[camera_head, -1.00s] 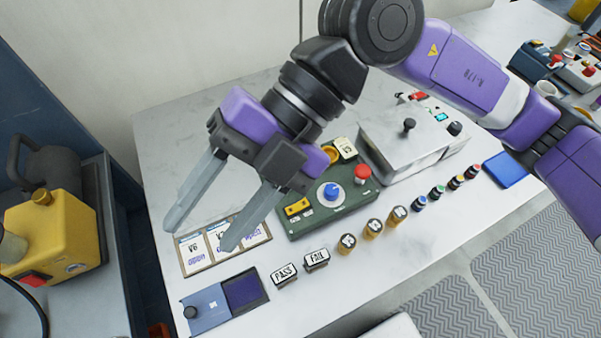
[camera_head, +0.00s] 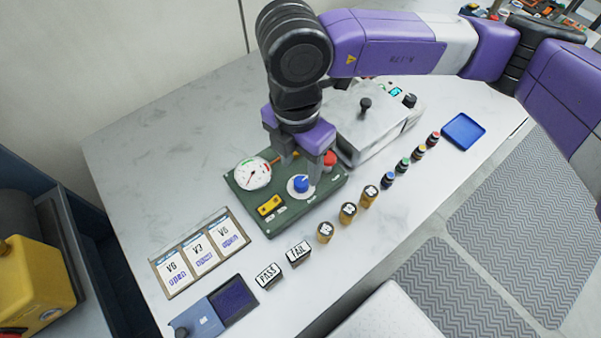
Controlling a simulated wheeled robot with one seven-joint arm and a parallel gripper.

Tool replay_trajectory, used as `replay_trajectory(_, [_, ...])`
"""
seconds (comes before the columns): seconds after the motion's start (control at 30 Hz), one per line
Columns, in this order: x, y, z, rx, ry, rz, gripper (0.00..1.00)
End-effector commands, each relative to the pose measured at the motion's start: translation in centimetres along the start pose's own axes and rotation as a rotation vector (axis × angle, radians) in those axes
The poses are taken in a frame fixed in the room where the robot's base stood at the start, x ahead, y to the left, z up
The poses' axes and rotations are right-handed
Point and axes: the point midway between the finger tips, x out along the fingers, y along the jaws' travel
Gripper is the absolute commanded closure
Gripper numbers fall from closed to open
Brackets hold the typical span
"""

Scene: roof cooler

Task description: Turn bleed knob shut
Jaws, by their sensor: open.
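A blue knob (camera_head: 301,184) sits on a round white dial on the green panel (camera_head: 303,208). I take it as the bleed knob, but its label is too small to read. My gripper (camera_head: 297,166) points down over the panel, its jaws open. The nearer finger appears just behind and right of the blue knob, beside a red button (camera_head: 330,158). The farther finger is partly hidden, and I cannot tell whether either finger touches anything. Nothing shows between the jaws. A white gauge (camera_head: 252,173) and a yellow part (camera_head: 269,205) are left of the knob.
A grey metal box (camera_head: 360,125) with a black knob stands right behind the panel. Stamps (camera_head: 298,252), brass-coloured pieces (camera_head: 348,212) and small capped bottles (camera_head: 403,166) line the front. A card holder (camera_head: 202,252) and a blue ink pad case (camera_head: 200,318) lie left. A blue tray (camera_head: 463,131) is right.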

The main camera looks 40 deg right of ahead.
Motion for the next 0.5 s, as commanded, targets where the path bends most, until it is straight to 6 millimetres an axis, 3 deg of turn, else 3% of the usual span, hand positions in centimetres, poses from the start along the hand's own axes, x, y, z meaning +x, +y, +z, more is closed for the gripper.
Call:
replay_trajectory(0.23, [3.5, 0.0, -0.1, 0.0, 0.002, -0.001, 0.5])
replay_trajectory(0.5, [4.7, 0.0, 0.0, -0.002, 0.001, 0.001, 0.5])
